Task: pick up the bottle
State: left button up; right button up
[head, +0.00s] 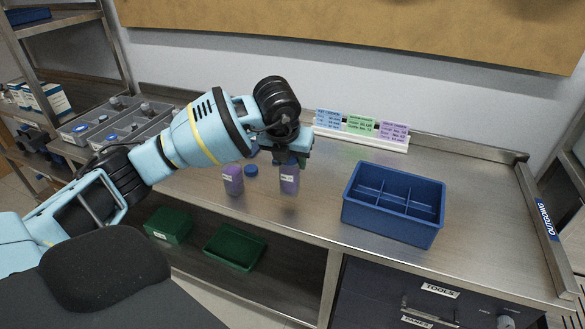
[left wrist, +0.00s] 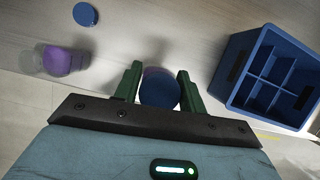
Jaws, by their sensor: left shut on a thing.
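A bottle (head: 289,181) with a purple body and pale label hangs upright under my left gripper (head: 290,160) in the head view. In the left wrist view its round blue cap (left wrist: 159,91) sits between the two dark green fingers of my left gripper (left wrist: 157,84), which is shut on it. The gripper hides the bottle's top in the head view. A second purple bottle (head: 233,180) stands on the steel bench to the left; it also shows in the left wrist view (left wrist: 60,61). My right gripper is not in view.
A blue divided crate (head: 393,222) stands on the bench to the right. A loose blue cap (head: 251,170) lies by the second bottle. A holder with coloured cards (head: 361,135) stands at the back. Grey bins (head: 120,118) are at the left. Two green bins (head: 234,246) sit on the shelf below.

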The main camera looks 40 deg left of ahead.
pick_arm(q)
jog(key=s+a+b, duration=0.1)
jog(key=s+a, duration=0.1)
jog(key=s, duration=0.5)
jog(key=s+a+r+b, duration=0.1)
jog(key=s+a, duration=0.2)
jog(key=s, duration=0.4)
jog(key=shift+s, duration=0.35)
